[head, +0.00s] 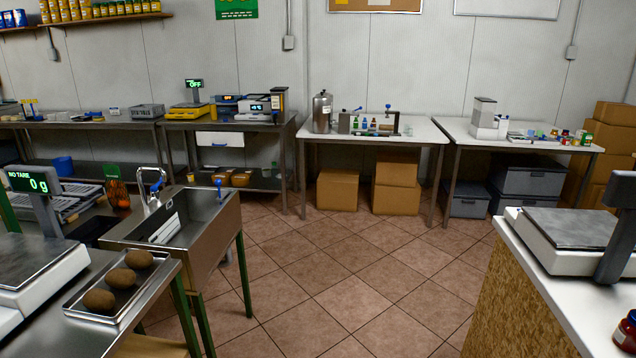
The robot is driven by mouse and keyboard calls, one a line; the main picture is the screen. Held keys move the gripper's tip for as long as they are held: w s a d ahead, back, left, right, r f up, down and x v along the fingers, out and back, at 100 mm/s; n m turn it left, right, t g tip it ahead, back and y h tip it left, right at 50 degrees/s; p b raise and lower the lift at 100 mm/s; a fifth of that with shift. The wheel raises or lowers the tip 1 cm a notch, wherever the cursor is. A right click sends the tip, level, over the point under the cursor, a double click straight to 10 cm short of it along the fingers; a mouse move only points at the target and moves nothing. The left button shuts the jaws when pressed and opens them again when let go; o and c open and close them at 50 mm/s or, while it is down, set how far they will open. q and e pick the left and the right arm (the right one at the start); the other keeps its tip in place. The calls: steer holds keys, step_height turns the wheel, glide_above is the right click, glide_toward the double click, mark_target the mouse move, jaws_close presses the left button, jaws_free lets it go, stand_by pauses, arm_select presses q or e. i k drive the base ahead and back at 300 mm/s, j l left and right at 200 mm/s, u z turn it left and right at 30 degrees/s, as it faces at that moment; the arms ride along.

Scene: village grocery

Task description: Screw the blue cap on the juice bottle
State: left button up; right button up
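Neither of my grippers shows in the head view. I cannot tell for sure which thing is the juice bottle. Several small bottles (364,124) with green and blue parts stand in a rack-like device on the middle white table (420,133) at the back; they are too small to tell whether any lacks a cap. A reddish-orange bottle (118,194) stands by the sink at the left. I cannot make out a loose blue cap; a small blue part (388,106) shows on top of the device.
A steel sink (215,217) and a tray (76,313) with three brown potatoes are at the near left. A counter (558,283) with a scale stands at the near right. Cardboard boxes (338,190) sit under the middle table. The tiled floor (340,265) between is clear.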

mark_target(213, 103)
steer(key=i+z, duration=0.15)
steer(key=i, duration=2.15)
steer(key=i+u, duration=0.15)
steer(key=i, duration=0.45)
steer(key=i+u, duration=0.1)
steer(key=i, duration=0.5)
steer(key=i+l+u, duration=0.15)
steer(key=i, duration=0.45)
steer(key=i+l+u, duration=0.15)
steer(key=i, duration=0.45)
steer(key=i+j+u, duration=0.15)
steer(key=i+u, duration=0.3)
steer(key=i, duration=0.35)
steer(key=i+l+u, duration=0.15)
steer(key=i+u, duration=0.3)
steer(key=i, duration=0.35)
